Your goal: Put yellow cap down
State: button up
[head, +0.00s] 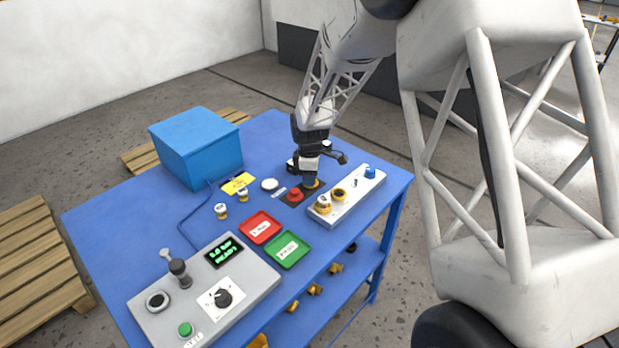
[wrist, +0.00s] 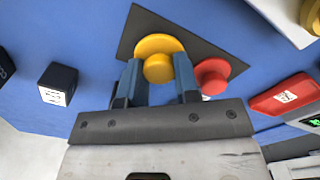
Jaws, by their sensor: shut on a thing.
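The yellow cap (wrist: 158,62) is a round disc with a smaller round knob, between the blue fingers of my gripper (wrist: 159,80) in the wrist view. My gripper is shut on it. In the head view my gripper (head: 311,180) points down at the back right of the blue table, with a bit of yellow under it. The cap is over a dark plate (wrist: 141,28), beside a red round piece (wrist: 211,76). I cannot tell whether the cap touches the plate. The red piece also shows in the head view (head: 295,194).
On the blue table (head: 120,215) a white block (head: 348,203) with yellow and blue knobs stands close right. A red tray (head: 260,227) and green tray (head: 288,249) lie in front. A grey control box (head: 204,290), blue box (head: 197,150) and small valves (head: 221,211) stand left.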

jog(key=shift+f, duration=0.25)
jog(key=shift+f, duration=0.15)
jog(key=o, duration=0.9)
notch_tip(320, 180, up, 12)
jog(key=shift+r, duration=0.15)
dwell(0.4)
dwell(0.4)
